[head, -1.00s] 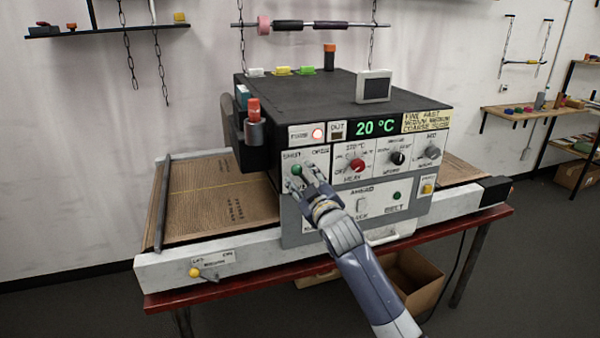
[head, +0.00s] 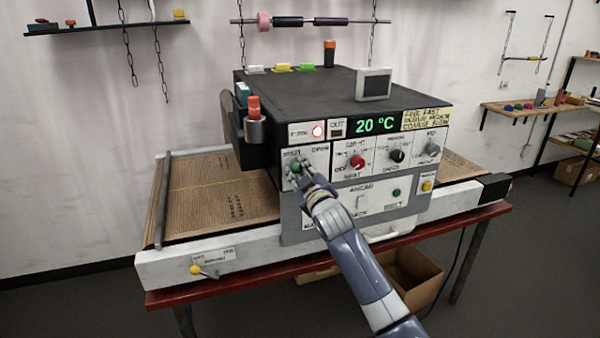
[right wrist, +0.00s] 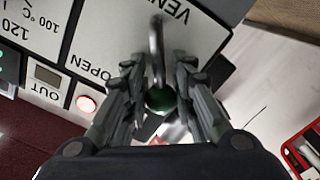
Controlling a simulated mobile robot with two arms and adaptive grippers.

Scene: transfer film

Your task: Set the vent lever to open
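The vent lever (right wrist: 155,50) has a grey shaft and a round green knob, which shows in the head view (head: 295,169) at the left of the machine's front panel. The knob is on the side of the left label, away from "OPEN". My right gripper (right wrist: 161,97) is at the lever, with one finger on each side of the knob. The fingers stand apart and very near the knob; I cannot tell whether they press on it. Part of the lever and its plate is hidden behind the fingers in the head view. My left gripper is not in view.
The dark machine (head: 310,88) stands on a red table (head: 230,290). Right of the lever are a red knob (head: 357,162) and a black knob (head: 397,156). A lit red lamp (head: 317,131) sits above the lever. An open box (head: 415,280) is under the table.

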